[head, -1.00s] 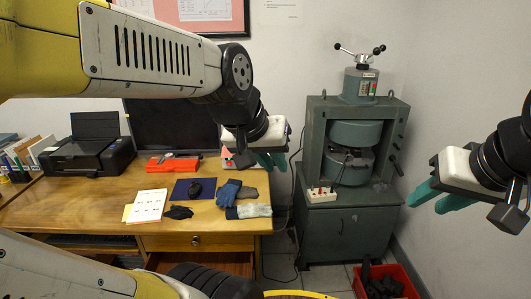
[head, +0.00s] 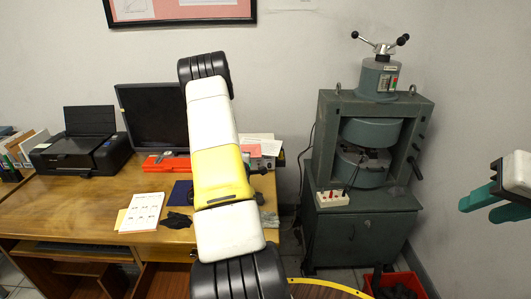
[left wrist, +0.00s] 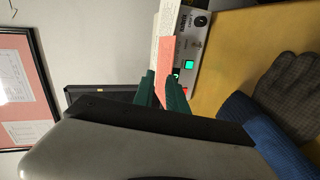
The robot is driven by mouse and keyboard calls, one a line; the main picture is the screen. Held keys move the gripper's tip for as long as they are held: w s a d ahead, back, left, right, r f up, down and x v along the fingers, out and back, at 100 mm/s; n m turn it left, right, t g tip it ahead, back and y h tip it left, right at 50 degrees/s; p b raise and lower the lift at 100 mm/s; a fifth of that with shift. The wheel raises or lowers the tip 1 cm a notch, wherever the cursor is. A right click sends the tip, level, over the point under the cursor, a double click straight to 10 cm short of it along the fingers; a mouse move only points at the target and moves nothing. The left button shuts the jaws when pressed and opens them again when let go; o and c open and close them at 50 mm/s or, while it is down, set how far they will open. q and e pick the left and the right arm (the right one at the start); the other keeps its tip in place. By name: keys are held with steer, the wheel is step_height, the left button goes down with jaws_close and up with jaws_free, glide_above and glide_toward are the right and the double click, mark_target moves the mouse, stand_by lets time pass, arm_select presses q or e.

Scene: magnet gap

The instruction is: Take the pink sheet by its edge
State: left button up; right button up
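The pink sheet (left wrist: 165,58) shows in the left wrist view as a narrow strip in front of a control box. Its lower part lies between the two green fingers of my left gripper (left wrist: 160,82), with a finger on each side. The fingers look apart; whether either touches the sheet is unclear. In the head view a small part of the pink sheet (head: 253,149) shows at the back right of the desk, and my left arm hides the gripper. My right gripper (head: 484,207) is open and empty at the right edge, away from the desk.
A white sheet (left wrist: 168,18) is close beside the pink one. The control box (left wrist: 188,50) has a knob and lit buttons. Gloves (left wrist: 285,100) lie on the desk. A monitor (head: 150,115) and printer (head: 80,145) stand left; a grey press (head: 328,115) stands right.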

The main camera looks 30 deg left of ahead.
arm_select(q)
steer(key=shift+n+y, duration=0.5)
steer(key=shift+n, duration=0.4)
steer(key=w+a+f, duration=0.1)
steer(key=w+a, duration=0.1)
steer(key=w+a+f, duration=0.4)
steer(key=shift+w+a, duration=0.3)
steer(key=shift+w, duration=0.05)
steer(key=c, duration=0.3)
jaws_close()
steer(key=shift+r, duration=1.25)
steer(key=r+v, duration=0.1)
steer(key=v, duration=1.3)
steer(key=shift+s+r, duration=0.2)
steer(key=shift+r, duration=0.3)
